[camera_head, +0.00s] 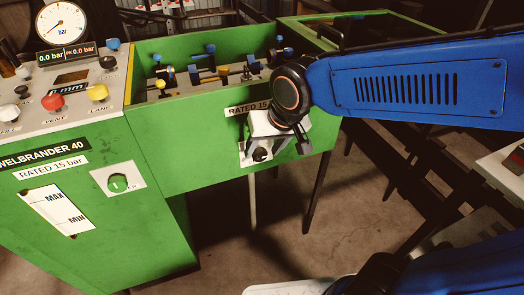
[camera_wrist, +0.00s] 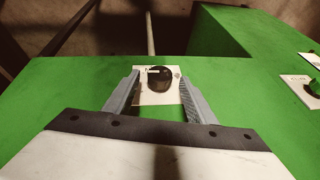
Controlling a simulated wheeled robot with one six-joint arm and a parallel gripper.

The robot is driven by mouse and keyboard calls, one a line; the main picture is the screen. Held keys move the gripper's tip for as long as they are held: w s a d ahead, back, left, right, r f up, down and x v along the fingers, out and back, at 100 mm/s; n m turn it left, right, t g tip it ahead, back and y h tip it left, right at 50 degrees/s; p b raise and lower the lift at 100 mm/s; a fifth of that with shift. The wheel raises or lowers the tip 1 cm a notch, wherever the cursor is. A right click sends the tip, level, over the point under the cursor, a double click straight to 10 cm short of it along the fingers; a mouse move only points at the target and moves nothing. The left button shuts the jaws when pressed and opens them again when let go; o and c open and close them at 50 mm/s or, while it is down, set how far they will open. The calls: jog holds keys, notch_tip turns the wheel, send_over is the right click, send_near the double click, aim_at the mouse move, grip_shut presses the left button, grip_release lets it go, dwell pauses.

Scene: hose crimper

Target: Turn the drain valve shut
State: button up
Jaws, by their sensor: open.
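The drain valve appears to be the dark round knob (camera_head: 262,154) on a small white plate on the front of the green trough. In the wrist view the knob (camera_wrist: 159,80) sits near the middle of its plate, with small markings I cannot read. My gripper (camera_wrist: 158,84) is open, with one finger to each side of the knob in that view. In the head view my gripper (camera_head: 275,150) hangs in front of the trough wall at the knob. I cannot tell whether the fingers touch the knob. Nothing is held.
The trough (camera_head: 160,115) holds several fittings. Thin legs stand below it, over bare floor.

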jog(key=shift+x, duration=0.85)
jog(key=c, duration=1)
jog(key=shift+c, duration=0.2)
